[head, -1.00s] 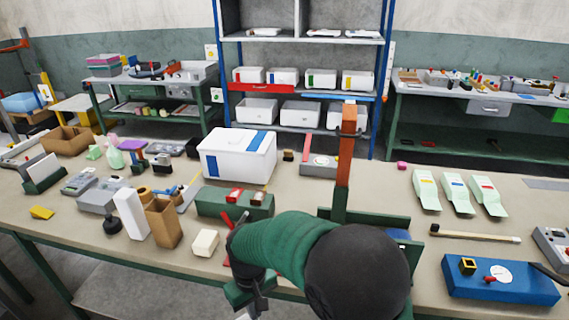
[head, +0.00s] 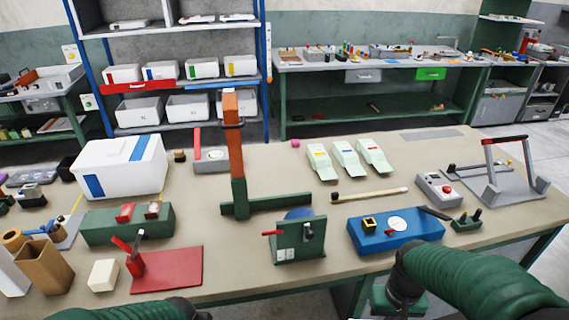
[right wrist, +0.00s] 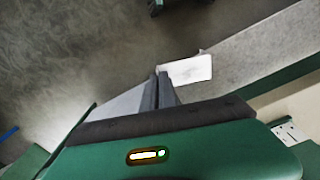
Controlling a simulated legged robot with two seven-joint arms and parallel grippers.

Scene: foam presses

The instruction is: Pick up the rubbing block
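A small cream block (head: 102,275), probably the rubbing block, lies on the bench at the front left in the head view, left of the red plate.
A red plate (head: 172,271) with a small upright tool lies right of the block. A brown open box (head: 45,268) stands left of it and a green box (head: 128,223) behind.

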